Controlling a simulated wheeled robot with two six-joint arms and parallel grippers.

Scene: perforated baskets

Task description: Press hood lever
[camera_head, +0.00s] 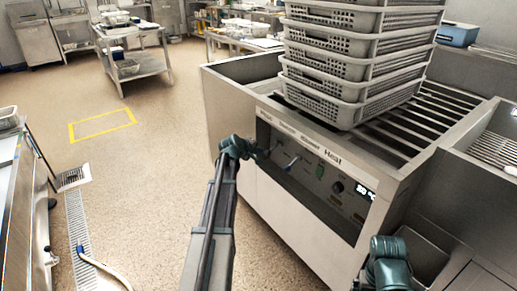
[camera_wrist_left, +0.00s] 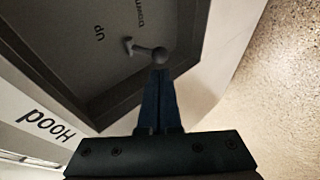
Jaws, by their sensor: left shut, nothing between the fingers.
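The hood lever (camera_wrist_left: 143,49) shows in the left wrist view as a short bar with a round joint, on a dark recessed panel marked "Up" and "Down". The word "Hood" is on the pale frame beside it. My left gripper (camera_wrist_left: 159,74) is shut and empty, its fingertips right by the lever's round end; I cannot tell whether they touch. In the head view my left gripper (camera_head: 262,153) is at the left end of the machine's front panel (camera_head: 310,180), largely covering the hood lever. Only the teal wrist of my right arm shows, at the bottom right.
Stacked grey perforated baskets (camera_head: 345,75) stand on the machine's rails (camera_head: 420,115). The floor (camera_head: 150,180) to the left is open.

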